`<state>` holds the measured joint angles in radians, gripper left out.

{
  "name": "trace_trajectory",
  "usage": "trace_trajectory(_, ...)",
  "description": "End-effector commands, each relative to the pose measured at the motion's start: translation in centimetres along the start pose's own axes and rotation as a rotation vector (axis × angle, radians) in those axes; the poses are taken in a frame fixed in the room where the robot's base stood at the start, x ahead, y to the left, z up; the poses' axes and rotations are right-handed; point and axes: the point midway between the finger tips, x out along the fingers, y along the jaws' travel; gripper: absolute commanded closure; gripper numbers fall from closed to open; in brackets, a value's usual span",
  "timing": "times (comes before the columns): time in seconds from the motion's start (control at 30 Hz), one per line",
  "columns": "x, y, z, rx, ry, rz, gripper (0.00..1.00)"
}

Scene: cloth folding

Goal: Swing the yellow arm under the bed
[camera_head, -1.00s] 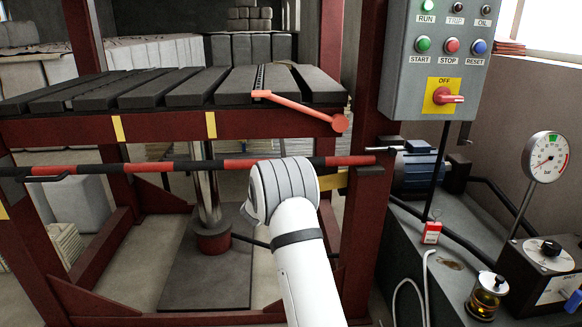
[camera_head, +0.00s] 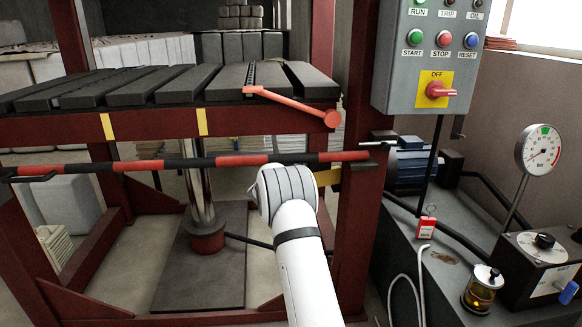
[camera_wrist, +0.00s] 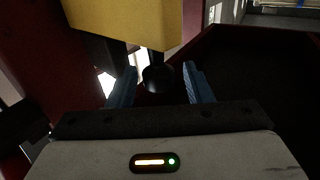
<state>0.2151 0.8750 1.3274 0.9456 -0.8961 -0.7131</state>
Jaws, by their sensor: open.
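The yellow arm (camera_head: 328,177) shows as a short piece beside the right red post, below the slatted bed (camera_head: 250,122) and partly hidden behind my white arm. In the wrist view a large yellow block (camera_wrist: 135,20), which looks like this arm, fills the top. A black round knob (camera_wrist: 157,78) hangs below it. My gripper (camera_wrist: 160,86) is open, with its blue fingers on either side of the knob. I cannot tell whether they touch it. In the head view my own wrist hides the fingers.
A red-and-black striped bar (camera_head: 215,162) crosses the frame in front, close by my arm. A red lever (camera_head: 290,105) lies at the bed's front edge. The control box (camera_head: 425,60) and gauge (camera_head: 540,148) stand right. A steel column (camera_head: 200,195) stands under the bed.

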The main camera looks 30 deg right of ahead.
Motion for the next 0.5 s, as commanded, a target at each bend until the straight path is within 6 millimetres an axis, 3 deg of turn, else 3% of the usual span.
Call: trace_trajectory(0.5, -0.04, -0.02, -0.02, 0.0, 0.0, 0.0, 0.94)
